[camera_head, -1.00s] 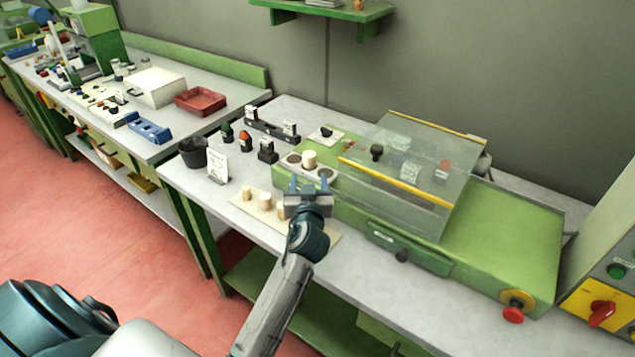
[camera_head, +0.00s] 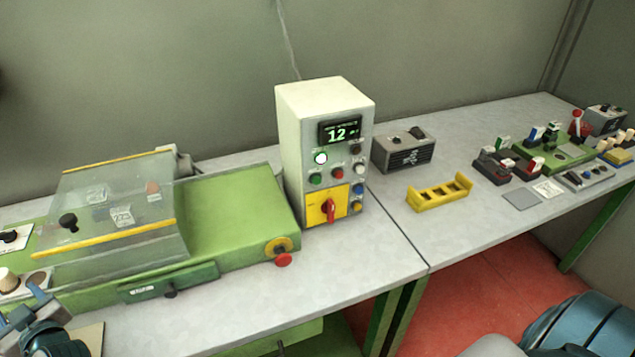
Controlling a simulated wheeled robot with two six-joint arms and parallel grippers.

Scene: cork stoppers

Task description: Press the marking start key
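The labels are too small to show which key is the marking start key. My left gripper (camera_head: 27,309) is at the lower left edge, partly cut off, fingers apart, beside the green machine and far from the cabinet. My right gripper is out of view.
The green machine (camera_head: 229,205) with a clear hinged cover (camera_head: 130,190) fills the left bench; a red stop button (camera_head: 284,260) is at its front right. Right of the cabinet are a dark box (camera_head: 404,155) and yellow rack (camera_head: 440,193). Bench is bare before the cabinet (camera_head: 360,262).

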